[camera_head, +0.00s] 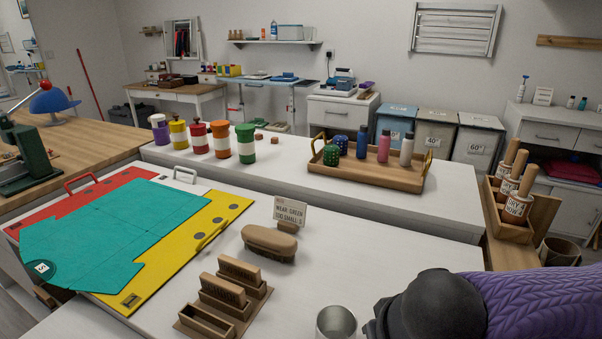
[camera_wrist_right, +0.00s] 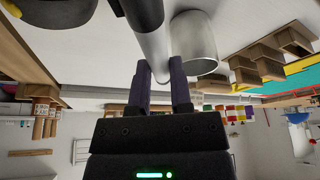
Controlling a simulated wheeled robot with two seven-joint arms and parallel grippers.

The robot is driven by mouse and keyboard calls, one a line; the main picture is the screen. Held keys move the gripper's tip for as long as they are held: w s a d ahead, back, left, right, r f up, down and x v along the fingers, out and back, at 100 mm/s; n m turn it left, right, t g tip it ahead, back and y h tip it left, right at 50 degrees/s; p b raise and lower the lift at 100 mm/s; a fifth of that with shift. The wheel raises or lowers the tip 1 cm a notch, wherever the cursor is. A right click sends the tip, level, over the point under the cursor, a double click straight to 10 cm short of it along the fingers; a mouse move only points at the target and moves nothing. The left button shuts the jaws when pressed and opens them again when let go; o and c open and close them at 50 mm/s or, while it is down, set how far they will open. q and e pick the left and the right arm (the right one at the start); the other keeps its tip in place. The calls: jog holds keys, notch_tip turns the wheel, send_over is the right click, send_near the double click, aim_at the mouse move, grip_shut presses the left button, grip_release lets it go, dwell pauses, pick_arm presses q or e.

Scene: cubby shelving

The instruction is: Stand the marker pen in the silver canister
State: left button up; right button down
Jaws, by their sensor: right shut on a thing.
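The silver canister (camera_head: 337,322) stands on the white table at the bottom edge of the head view, cut off by the frame. In the right wrist view the canister (camera_wrist_right: 196,48) is right of the fingers. My right gripper (camera_wrist_right: 161,72) is shut on a grey, rod-like thing that I take for the marker pen (camera_wrist_right: 153,45). The pen runs up from between the fingers, beside the canister in the picture, so I cannot tell how far apart they are. The right gripper and pen are hidden in the head view. My left gripper is out of view.
Wooden block holders (camera_head: 225,300), a brush (camera_head: 269,243) and a small sign (camera_head: 290,213) stand left of the canister. A teal sheet (camera_head: 120,240) lies further left. A wooden tray (camera_head: 372,172) with bottles is behind. The table right of the brush looks clear.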

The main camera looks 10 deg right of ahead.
jog(key=w+d+r+m+g+h+b, duration=0.2)
jog(key=w+d+m+h+b, duration=0.1)
jog(key=w+d+m, duration=0.95)
jog(key=shift+n, duration=0.85)
jog(key=b+x, duration=0.1)
jog(key=x, duration=0.2)
jog(key=b+x, duration=0.2)
jog(key=x, duration=0.2)
jog(key=b+x, duration=0.1)
jog(key=x, duration=0.2)
jog(key=shift+s+a+f, duration=0.15)
jog(key=shift+s+f, duration=0.15)
jog(key=shift+f, duration=0.25)
jog(key=shift+r, duration=0.1)
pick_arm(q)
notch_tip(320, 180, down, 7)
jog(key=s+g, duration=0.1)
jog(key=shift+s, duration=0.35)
pick_arm(e)
jog(key=c, duration=0.5)
grip_release()
jog(key=shift+c, duration=0.2)
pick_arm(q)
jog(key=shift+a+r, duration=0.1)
